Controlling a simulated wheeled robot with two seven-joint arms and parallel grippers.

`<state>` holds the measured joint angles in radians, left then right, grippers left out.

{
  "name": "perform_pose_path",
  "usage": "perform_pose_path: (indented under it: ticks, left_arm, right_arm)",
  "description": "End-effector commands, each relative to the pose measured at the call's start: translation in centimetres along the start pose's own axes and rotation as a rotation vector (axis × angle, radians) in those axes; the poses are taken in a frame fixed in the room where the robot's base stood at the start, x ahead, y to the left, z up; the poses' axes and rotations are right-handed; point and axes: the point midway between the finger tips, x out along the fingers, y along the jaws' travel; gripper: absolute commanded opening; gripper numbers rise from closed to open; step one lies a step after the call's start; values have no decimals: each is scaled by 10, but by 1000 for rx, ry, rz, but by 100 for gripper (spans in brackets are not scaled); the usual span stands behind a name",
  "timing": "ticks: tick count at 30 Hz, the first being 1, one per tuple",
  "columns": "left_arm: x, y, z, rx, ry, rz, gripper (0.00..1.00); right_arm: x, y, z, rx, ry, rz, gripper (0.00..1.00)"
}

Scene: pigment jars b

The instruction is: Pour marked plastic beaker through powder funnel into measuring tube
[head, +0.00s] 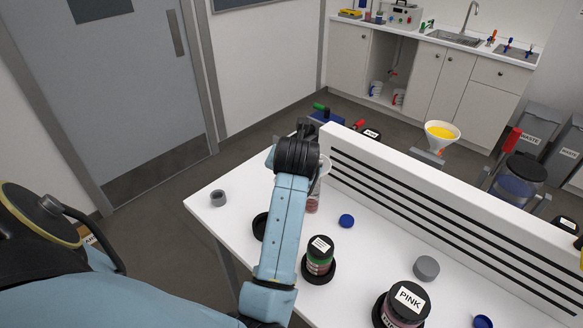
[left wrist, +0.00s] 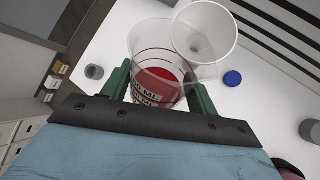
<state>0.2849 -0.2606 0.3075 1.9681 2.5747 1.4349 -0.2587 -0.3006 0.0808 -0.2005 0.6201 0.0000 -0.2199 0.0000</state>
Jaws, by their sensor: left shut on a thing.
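In the left wrist view, the green fingers of my left gripper (left wrist: 160,92) are shut on a clear plastic beaker (left wrist: 142,45), one on each side. Red material and printed ML markings show low in the beaker. A pale translucent funnel (left wrist: 205,32) lies at its upper right, overlapping the rim in the picture; I cannot tell whether they touch. In the head view my left arm hides the gripper and most of the beaker. A clear rim and a clear vessel with reddish contents (head: 313,200) show beside the arm. I cannot make out the measuring tube separately. My right gripper is out of view.
A white slotted divider (head: 450,205) runs along the back. Another funnel with yellow powder (head: 442,133) stands behind it.

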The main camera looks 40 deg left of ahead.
Motion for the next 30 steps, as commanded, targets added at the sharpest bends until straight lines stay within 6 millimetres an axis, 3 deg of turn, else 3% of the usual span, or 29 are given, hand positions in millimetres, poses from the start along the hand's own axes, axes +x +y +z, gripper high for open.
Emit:
perform_pose_path:
  ticks: [30]
  left_arm:
    - [-11, 5, 9, 113, 187, 47, 36]
  right_arm:
    - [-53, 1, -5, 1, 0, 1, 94]
